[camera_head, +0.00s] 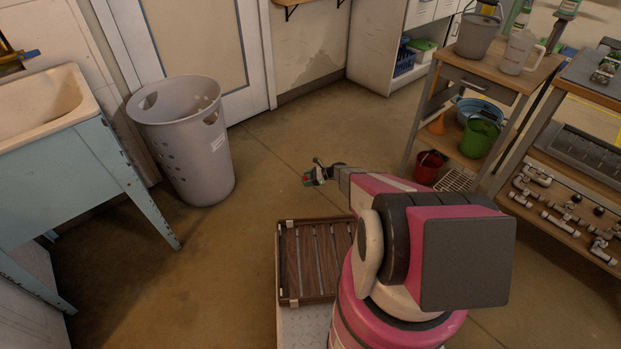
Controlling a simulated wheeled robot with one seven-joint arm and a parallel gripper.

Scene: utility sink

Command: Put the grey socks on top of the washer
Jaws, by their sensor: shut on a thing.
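My gripper (322,174) is at the end of my arm, near the middle of the view, above the open brown floor. I cannot tell whether this is the grey socks, and I see no socks elsewhere. No washer can be made out in this view.
A grey laundry basket (188,140) stands on the left beside a utility sink (45,108) on blue-grey legs. A slatted brown tray (290,262) lies below my gripper, beside my arm's base. Loaded shelving carts (447,72) stand on the right. The middle floor is clear.

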